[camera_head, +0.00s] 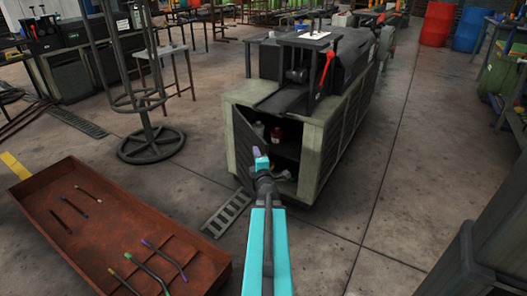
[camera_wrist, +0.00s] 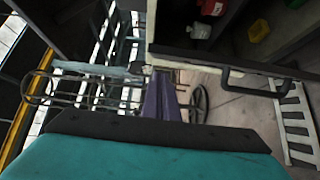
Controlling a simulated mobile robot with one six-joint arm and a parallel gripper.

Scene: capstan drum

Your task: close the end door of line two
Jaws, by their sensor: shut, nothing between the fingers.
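The end door (camera_head: 247,142) is a dark panel at the near end of the grey-green machine cabinet (camera_head: 312,165). It stands open, swung out on the left of the opening. Inside are a red item (camera_head: 278,136) and a pale item beside it. My gripper (camera_head: 257,152) is shut and empty in front of the opening, close to the door; I cannot tell whether it touches. In the wrist view, the purple fingers (camera_wrist: 162,92) are together, left of a dark bar handle (camera_wrist: 262,77). The cabinet interior shows above, with the red item (camera_wrist: 196,24) and a yellow item (camera_wrist: 259,30).
A rusty tray (camera_head: 105,200) with several coloured rods lies on the floor at left. A slotted floor plate (camera_head: 226,213) lies between tray and cabinet. A round-based stand (camera_head: 152,145) is behind the tray. A dark bench (camera_head: 490,215) is at right. Floor right of the cabinet is clear.

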